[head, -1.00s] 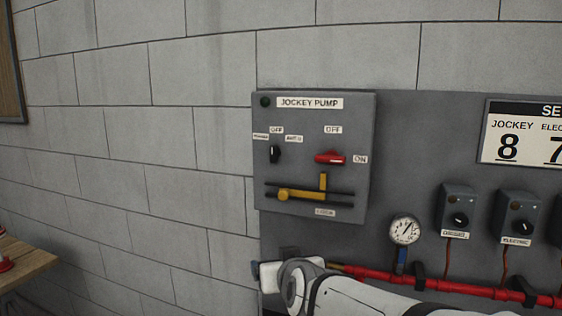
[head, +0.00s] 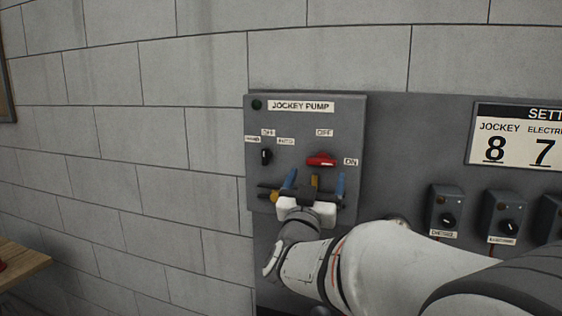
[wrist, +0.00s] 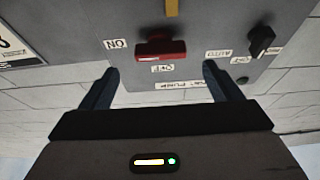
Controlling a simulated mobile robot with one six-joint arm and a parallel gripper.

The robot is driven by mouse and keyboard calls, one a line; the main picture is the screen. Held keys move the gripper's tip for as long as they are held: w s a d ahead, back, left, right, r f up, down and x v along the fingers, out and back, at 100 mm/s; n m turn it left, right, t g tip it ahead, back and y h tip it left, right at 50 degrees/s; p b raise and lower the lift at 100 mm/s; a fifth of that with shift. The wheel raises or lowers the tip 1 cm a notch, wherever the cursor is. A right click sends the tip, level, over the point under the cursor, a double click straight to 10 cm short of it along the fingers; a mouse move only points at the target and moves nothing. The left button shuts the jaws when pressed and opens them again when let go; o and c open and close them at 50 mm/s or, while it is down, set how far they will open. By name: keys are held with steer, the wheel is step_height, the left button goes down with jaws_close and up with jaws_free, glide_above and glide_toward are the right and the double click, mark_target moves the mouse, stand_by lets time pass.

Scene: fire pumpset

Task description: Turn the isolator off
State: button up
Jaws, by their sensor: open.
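The red isolator handle (head: 321,159) is on the grey jockey pump panel (head: 258,180). It lies horizontal, towards the ON label (head: 350,161) at its right; an OFF label (head: 324,132) is above it. My gripper (head: 315,182) is open and empty just below the handle, in front of the yellow sliding bolt (head: 274,197), which it partly hides. In the wrist view the panel appears upside down. The red handle (wrist: 160,48) shows just beyond and between the open fingertips of my gripper (wrist: 158,70), not gripped.
A small black selector knob (head: 266,156) is left of the handle. Small control boxes (head: 445,211) and a settings sign (head: 515,135) are to the right. A wooden table edge (head: 22,262) shows at lower left.

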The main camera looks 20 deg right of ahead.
mark_target(320, 164)
steer(key=p+x, duration=0.2)
steer(key=x, duration=0.3)
steer(key=shift+w+d, duration=0.15)
steer(key=shift+w, duration=0.1)
steer(key=shift+c, duration=0.6)
steer(key=c, duration=0.9)
